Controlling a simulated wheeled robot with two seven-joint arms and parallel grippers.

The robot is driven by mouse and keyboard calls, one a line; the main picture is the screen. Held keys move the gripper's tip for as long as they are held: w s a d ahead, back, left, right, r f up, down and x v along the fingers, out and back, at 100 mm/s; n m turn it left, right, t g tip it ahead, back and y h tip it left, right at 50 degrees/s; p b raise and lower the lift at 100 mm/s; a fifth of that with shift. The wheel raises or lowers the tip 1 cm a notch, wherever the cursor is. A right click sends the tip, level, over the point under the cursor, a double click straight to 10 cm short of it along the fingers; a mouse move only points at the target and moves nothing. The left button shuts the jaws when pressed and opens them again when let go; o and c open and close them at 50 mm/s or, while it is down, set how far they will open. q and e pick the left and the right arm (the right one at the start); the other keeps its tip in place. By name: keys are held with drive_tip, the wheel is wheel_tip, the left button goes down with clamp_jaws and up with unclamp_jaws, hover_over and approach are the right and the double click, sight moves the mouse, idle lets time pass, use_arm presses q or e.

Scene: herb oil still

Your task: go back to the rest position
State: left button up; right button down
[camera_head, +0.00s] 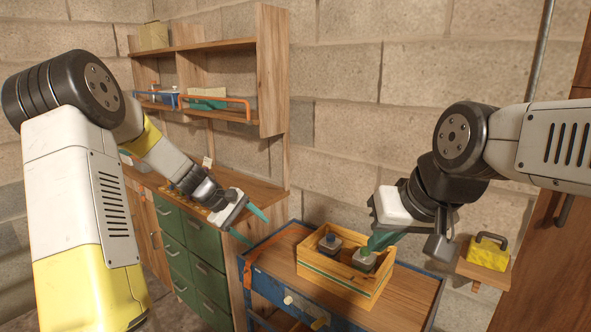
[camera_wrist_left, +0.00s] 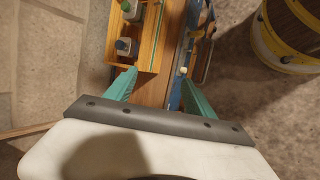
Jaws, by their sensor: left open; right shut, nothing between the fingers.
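My left gripper (camera_head: 249,224) is open and empty, left of the wooden crate and above the left part of the blue cabinet. Its two teal fingers also show in the left wrist view (camera_wrist_left: 158,88), spread apart with nothing between them. My right gripper (camera_head: 376,243) is shut and empty, just above the crate's right side. Its fingers partly cover the right-hand bottle (camera_head: 365,262); I cannot tell whether they touch it.
The wooden crate (camera_head: 338,281) holds two grey bottles, one with a blue cap (camera_head: 330,240). It stands on the blue cabinet (camera_head: 266,292). Green drawers (camera_head: 207,278) and a wall shelf (camera_head: 270,70) are at left. A yellow block (camera_head: 488,254) sits on a right-hand ledge.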

use_arm(q)
drive_tip(key=s+r+m+y, duration=0.4)
drive_tip(key=s+r+m, duration=0.2)
drive_tip(key=s+r, duration=0.8)
drive_tip(key=s+a+r+m+t, duration=0.1)
drive_tip(key=s, duration=0.6)
drive_tip(key=s+a+r+m+t+y, duration=0.1)
drive_tip(key=s+m+t, duration=0.1)
drive_tip(key=s, duration=0.5)
drive_tip(key=shift+s+a+m, duration=0.15)
drive_tip(key=shift+s+m, duration=0.1)
drive_tip(key=shift+m, duration=0.05)
drive_tip(key=shift+r, duration=0.1)
